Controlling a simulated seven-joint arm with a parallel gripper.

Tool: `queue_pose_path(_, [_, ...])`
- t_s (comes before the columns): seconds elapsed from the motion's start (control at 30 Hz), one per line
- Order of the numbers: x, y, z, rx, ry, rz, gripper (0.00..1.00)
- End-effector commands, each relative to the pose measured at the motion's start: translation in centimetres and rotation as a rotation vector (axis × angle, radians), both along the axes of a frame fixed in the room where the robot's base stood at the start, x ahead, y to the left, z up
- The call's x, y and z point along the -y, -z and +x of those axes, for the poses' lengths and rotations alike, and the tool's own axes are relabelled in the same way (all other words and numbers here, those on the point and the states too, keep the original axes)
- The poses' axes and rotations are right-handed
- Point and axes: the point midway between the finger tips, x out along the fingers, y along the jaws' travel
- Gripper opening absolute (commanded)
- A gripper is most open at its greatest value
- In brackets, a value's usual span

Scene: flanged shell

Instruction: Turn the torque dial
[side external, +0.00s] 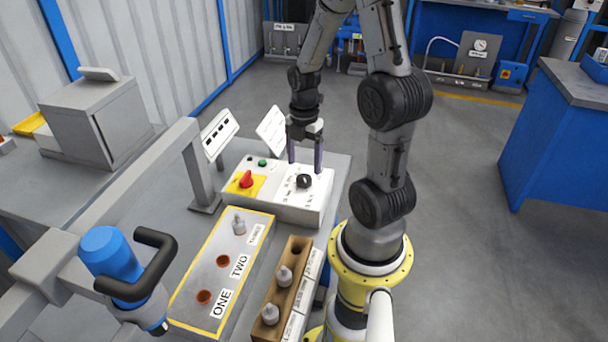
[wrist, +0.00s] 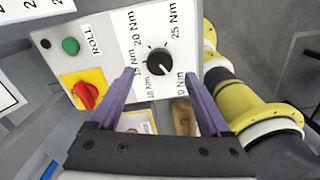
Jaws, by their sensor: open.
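The torque dial (side external: 304,181) is a black round knob on the white face of a control box (side external: 284,208). In the wrist view the dial (wrist: 160,62) has a white pointer mark toward the lower right, between the "25 Nm" label and a partly covered "Nm" label. Labels around it also read 20 Nm and, partly hidden, 15 Nm and 10 Nm. My gripper (side external: 305,168) is open with its two purple fingers near the dial. In the wrist view the gripper (wrist: 159,73) has one fingertip to each side of the dial, with visible gaps; I cannot tell the height difference.
Left of the dial are a red rotary switch (wrist: 86,95) on a yellow plate and a green button (wrist: 70,46). White placards (side external: 271,131) stand behind the box. A yellow-edged tray (side external: 192,285) and a wooden rack (side external: 275,312) with fittings lie in front.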

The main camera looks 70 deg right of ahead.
Motion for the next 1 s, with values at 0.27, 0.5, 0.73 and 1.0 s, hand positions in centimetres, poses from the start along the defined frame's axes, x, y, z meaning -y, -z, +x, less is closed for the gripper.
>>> queue_pose_path(0.27, [0.0, 4.1, 0.0, -0.002, 0.0, 0.003, 0.81])
queue_pose_path(0.5, [0.0, 5.1, 0.0, 0.001, 0.0, 0.0, 0.81])
queue_pose_path(0.73, [0.0, 5.1, 0.0, 0.001, 0.0, 0.0, 0.77])
queue_pose_path(1.0, [0.0, 5.1, 0.0, 0.001, 0.0, 0.0, 0.29])
